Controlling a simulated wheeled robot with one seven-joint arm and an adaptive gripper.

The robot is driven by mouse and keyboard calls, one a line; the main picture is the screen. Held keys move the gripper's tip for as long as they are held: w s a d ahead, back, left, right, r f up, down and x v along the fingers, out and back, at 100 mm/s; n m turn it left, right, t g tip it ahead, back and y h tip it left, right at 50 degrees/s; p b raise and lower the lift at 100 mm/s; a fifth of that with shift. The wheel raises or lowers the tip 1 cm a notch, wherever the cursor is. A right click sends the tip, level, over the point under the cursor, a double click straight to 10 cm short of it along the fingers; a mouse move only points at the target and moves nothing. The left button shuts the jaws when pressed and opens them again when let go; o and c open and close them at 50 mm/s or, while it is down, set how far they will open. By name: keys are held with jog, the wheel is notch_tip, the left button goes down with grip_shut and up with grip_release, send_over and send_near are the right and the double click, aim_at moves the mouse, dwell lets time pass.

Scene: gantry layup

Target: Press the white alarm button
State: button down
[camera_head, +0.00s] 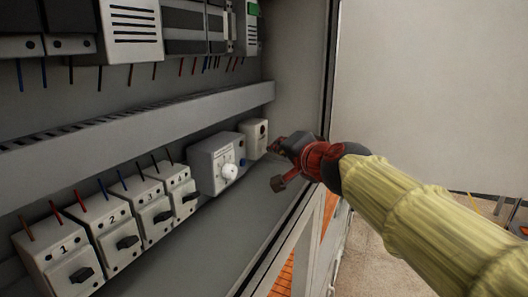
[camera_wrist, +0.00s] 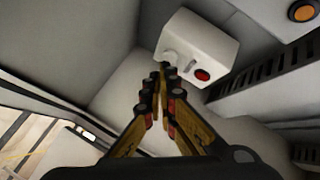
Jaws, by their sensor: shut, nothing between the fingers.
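A small white box (camera_head: 251,139) is mounted at the right end of the lower row in the cabinet. It fills the upper middle of the wrist view (camera_wrist: 205,40), with a red round part (camera_wrist: 202,75) and a pale, white knob-like button (camera_wrist: 170,57) on its face. My gripper (camera_head: 273,149) is shut and empty, just right of the box in the head view. In the wrist view its fingertips (camera_wrist: 162,68) overlap the lower edge of the white button. I cannot tell whether they touch it.
Left of the box is a grey-white unit with a white knob (camera_head: 229,172) and a blue part. Several numbered switches (camera_head: 118,238) stand further left. A grey duct (camera_head: 140,130) runs above. The cabinet's right frame (camera_head: 325,90) is close to my arm.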

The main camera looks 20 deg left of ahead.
jog(key=shift+d, duration=0.35)
jog(key=d+b, duration=0.2)
jog(key=shift+s+d+f+b, duration=0.1)
jog(key=shift+d+f+b, duration=0.05)
jog(key=shift+d+b, duration=0.2)
jog(key=shift+s+d+r+b, duration=0.1)
jog(key=shift+d+r+b, duration=0.1)
jog(key=shift+d+b, duration=0.75)
jog(key=shift+d, duration=0.15)
